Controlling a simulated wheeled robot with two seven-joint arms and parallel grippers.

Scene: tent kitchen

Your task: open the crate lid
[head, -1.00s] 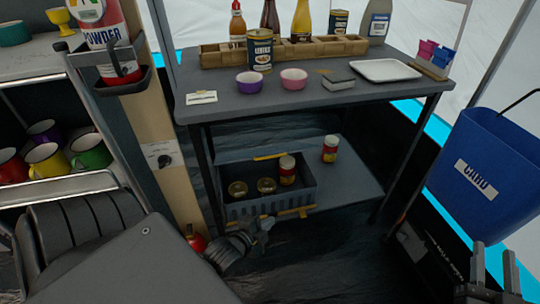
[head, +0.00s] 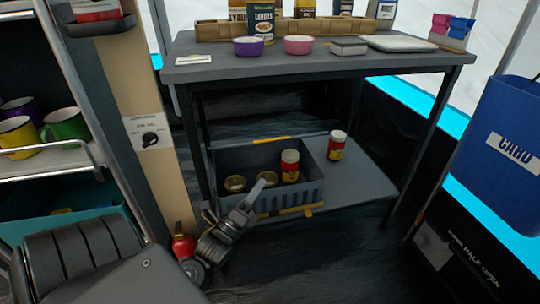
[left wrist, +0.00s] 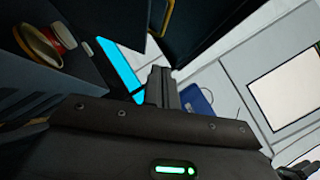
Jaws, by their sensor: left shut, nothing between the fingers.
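The dark grey crate (head: 238,203) sits on the lower shelf of the table. I cannot make out a separate lid. My left gripper (head: 265,181) is shut and empty, its fingertips at the crate's front rim by the tins; I cannot tell whether they touch. Its fingers also show in the left wrist view (left wrist: 162,85). My right gripper is not in view.
Another red-and-yellow can (head: 336,146) stands on the shelf (head: 365,179) right of the crate. A wooden post (head: 150,120) and a red extinguisher-like object (head: 184,246) are at the left. A blue bin (head: 505,140) hangs at the right. Floor in front is clear.

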